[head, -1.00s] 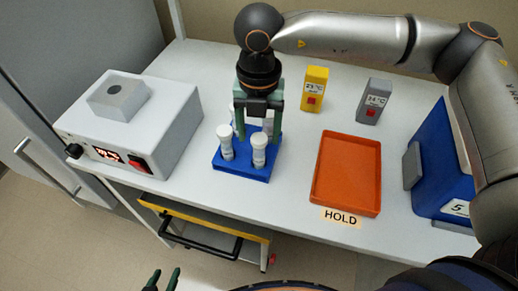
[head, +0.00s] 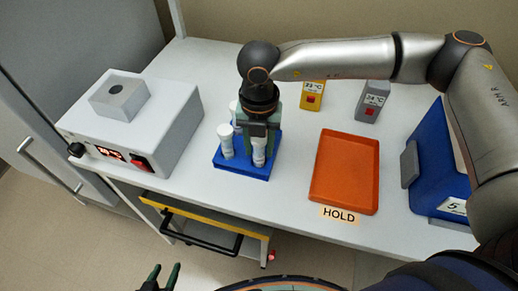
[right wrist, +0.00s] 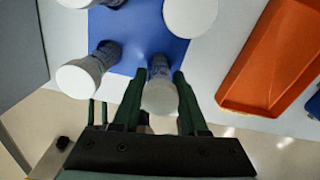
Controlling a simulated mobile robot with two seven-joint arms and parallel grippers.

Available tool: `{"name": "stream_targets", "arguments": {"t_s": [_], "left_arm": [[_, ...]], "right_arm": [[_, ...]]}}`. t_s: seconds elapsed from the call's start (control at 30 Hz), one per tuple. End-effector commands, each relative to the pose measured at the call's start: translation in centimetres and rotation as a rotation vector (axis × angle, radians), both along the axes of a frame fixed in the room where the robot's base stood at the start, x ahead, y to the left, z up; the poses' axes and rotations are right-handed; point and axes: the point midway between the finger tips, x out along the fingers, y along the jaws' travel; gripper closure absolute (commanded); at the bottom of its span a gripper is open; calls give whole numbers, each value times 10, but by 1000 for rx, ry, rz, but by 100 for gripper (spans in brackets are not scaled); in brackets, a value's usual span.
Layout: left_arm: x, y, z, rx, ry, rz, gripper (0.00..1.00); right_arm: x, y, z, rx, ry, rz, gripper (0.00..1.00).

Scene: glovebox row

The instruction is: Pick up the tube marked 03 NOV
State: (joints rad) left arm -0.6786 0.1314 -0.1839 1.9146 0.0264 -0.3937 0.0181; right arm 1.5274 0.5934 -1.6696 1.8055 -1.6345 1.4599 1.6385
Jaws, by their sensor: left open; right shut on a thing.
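A blue rack (head: 230,168) holds several white-capped tubes on the bench. My right gripper (head: 260,140) is shut on the front right tube (head: 259,154), which still stands in the rack. In the right wrist view this tube (right wrist: 160,94) is between the two green fingers. A front left tube (head: 226,143) and a back left tube (head: 234,108) stand beside it; the back right one is hidden by the gripper in the head view. The tube markings are too small to read, so I cannot tell which is 03 NOV. My left gripper (head: 165,277) is open and empty, low in front of the bench.
An orange tray (head: 345,172) lies right of the rack, with a HOLD label (head: 339,213) in front. A grey-white heater box (head: 140,125) stands left. Yellow (head: 312,95) and grey (head: 372,102) timers stand behind. A blue box (head: 435,170) is at the right.

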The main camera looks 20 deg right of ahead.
Motion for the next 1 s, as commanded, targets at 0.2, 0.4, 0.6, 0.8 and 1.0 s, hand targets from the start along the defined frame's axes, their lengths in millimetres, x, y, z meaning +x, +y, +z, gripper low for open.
{"name": "stream_targets", "arguments": {"t_s": [0.2, 0.4, 0.6, 0.8, 1.0], "left_arm": [[0, 0, 0, 0, 1, 0, 50], [0, 0, 0, 0, 1, 0, 50], [0, 0, 0, 0, 1, 0, 50], [0, 0, -2, 0, 1, 0, 50], [0, 0, -7, 0, 1, 0, 50]], "right_arm": [[0, 0, 0, 0, 0, 0, 96], [0, 0, 0, 1, -1, 0, 100], [0, 0, 1, 1, -1, 0, 100], [1, 0, 13, 1, -3, 0, 100], [-8, 7, 42, 2, -3, 6, 100]]}}
